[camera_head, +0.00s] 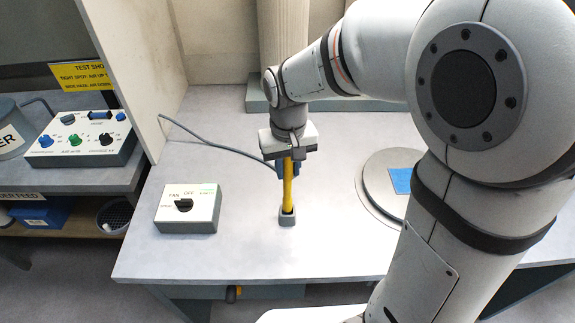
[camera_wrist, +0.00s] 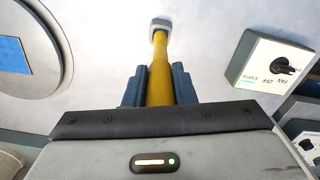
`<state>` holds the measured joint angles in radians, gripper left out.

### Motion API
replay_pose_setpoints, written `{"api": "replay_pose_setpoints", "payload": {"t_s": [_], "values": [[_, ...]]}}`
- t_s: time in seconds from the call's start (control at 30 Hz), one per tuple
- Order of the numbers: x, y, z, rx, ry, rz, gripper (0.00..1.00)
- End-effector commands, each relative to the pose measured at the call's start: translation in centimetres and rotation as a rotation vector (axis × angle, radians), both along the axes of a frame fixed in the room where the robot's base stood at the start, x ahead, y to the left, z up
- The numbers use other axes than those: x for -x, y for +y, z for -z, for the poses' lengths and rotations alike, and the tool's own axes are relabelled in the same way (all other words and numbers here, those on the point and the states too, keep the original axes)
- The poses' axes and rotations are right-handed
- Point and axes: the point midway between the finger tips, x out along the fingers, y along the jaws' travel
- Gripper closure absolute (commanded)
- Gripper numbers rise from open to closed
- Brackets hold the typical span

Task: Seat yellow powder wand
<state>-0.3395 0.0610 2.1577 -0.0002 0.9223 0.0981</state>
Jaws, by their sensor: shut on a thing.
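The yellow powder wand (camera_head: 288,185) stands close to upright in the head view, with its lower end at a small grey holder (camera_head: 287,218) on the table. My gripper (camera_head: 286,168) is shut on the wand's upper part from above. In the wrist view the wand (camera_wrist: 160,75) runs between the two blue fingers of my gripper (camera_wrist: 159,84) to the small pale holder (camera_wrist: 160,23). The wand's end appears to be in or at the holder's mouth; I cannot tell how deep it sits.
A switch box (camera_head: 189,208) with a black knob stands left of the holder. A round grey plate with a blue square (camera_head: 400,180) lies to the right, partly behind my arm. A cable (camera_head: 215,143) crosses the table behind. The table's front edge is close to the holder.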

Motion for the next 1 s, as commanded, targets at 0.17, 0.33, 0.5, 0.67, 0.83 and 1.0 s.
{"api": "replay_pose_setpoints", "payload": {"t_s": [0.17, 0.33, 0.5, 0.67, 0.83, 1.0], "values": [[0.0, 0.0, 0.7, 0.000, 0.000, -0.001, 1.00], [0.0, 0.0, 1.2, 0.000, -0.001, -0.001, 1.00], [0.0, 0.1, 1.7, 0.000, -0.001, -0.001, 1.00], [0.0, 0.1, 2.2, 0.000, -0.001, -0.002, 1.00], [0.0, 0.1, 2.7, 0.000, -0.001, -0.002, 1.00], [0.0, 0.1, 3.2, 0.000, -0.001, -0.002, 1.00]]}}
